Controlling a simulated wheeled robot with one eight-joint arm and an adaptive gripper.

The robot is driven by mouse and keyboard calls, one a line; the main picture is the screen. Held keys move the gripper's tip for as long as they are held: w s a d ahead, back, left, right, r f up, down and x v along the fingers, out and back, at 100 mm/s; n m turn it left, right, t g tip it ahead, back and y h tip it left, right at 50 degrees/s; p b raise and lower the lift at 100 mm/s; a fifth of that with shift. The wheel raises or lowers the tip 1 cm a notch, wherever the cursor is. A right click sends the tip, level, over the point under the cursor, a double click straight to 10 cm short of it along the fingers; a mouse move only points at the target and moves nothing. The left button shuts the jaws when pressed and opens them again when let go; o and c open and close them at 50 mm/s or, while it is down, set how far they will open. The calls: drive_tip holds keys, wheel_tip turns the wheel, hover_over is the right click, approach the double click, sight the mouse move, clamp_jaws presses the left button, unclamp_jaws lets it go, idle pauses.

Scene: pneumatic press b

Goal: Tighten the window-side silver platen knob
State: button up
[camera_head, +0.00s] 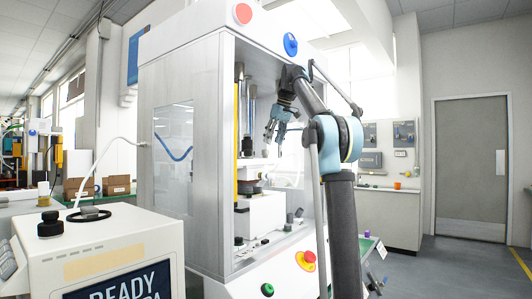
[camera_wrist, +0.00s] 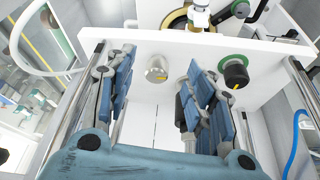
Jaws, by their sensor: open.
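In the wrist view a silver knob (camera_wrist: 157,69) with a yellow mark sits on the white platen (camera_wrist: 140,45), between my fingers and beyond their tips. Another greyish piece (camera_wrist: 194,70), perhaps a second silver knob, shows partly behind the right finger. I cannot tell which is window-side. A black knob (camera_wrist: 235,73) with a green ring and yellow mark sits to the right. My gripper (camera_wrist: 160,82) is open and empty, with no visible contact with a knob. In the head view my gripper (camera_head: 281,122) is inside the press frame (camera_head: 222,110); the platen knobs are not clear there.
Metal guide columns (camera_wrist: 87,90) stand on both sides in the wrist view. A blue hose (camera_wrist: 295,140) hangs at the right. In the head view a yellow strip (camera_head: 236,130) runs up the press opening, and a control box (camera_head: 100,255) stands at front left.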

sight(265, 154)
drive_tip(key=shift+w+a, duration=1.05)
drive_tip(key=shift+w, duration=0.15)
drive_tip(key=x, duration=0.3)
drive_tip(key=shift+w+a+f, duration=0.15)
drive_tip(key=shift+f, duration=0.15)
drive_tip(key=shift+w+a+f, duration=0.15)
drive_tip(key=shift+f, duration=0.45)
drive_tip(key=c, duration=1.1)
